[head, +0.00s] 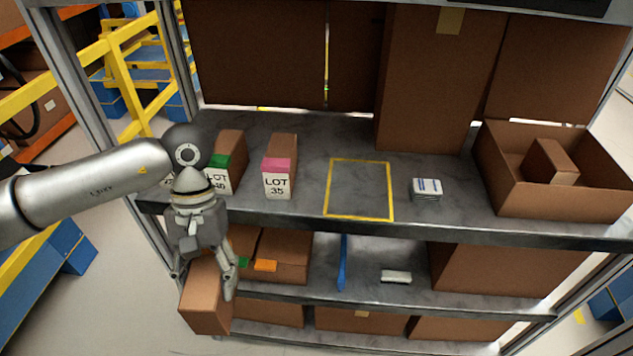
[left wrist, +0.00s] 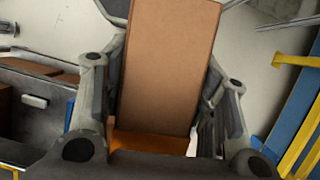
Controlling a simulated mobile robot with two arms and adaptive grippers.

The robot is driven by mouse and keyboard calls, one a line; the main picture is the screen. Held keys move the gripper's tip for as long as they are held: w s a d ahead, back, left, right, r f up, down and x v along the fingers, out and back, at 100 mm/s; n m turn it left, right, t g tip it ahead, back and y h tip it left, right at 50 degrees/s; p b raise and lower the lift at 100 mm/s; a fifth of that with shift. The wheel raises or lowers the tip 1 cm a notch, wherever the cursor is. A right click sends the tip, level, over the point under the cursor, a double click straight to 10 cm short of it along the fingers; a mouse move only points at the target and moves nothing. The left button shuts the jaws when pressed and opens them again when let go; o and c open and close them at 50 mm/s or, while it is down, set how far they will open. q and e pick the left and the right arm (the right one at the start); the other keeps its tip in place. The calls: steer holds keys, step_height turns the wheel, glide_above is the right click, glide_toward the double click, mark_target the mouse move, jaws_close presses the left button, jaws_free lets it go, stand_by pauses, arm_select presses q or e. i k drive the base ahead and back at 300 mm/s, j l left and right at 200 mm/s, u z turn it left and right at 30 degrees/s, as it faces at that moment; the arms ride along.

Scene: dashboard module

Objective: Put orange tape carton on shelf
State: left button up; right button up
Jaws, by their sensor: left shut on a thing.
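My left gripper (head: 207,278) points down in front of the shelf unit's left end and is shut on a brown carton (head: 205,300). The held carton (left wrist: 168,70) stands between both fingers in the left wrist view, with an orange strip at its end near the palm. In the head view its taped end is hidden by the gripper. A yellow outlined square (head: 360,215) on the upper shelf (head: 310,212) is empty. Another carton (head: 290,250) with orange tape lies on the shelf below. My right gripper is out of view.
On the upper shelf, a green-taped carton (head: 231,150) and a pink-taped "LOT 35" carton (head: 283,148) stand left of the square. A small white stack (head: 427,188) and an open box (head: 545,198) stand right of it. A blue divider (head: 343,262) is below.

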mark_target(359, 195)
steer(key=z, duration=1.3)
steer(key=k+j+z, duration=0.15)
steer(key=j, duration=0.2)
steer(key=k+j+z, duration=0.2)
steer(key=j, duration=0.15)
steer(key=j+z, duration=0.15)
steer(key=j, duration=0.15)
steer(key=i, duration=0.2)
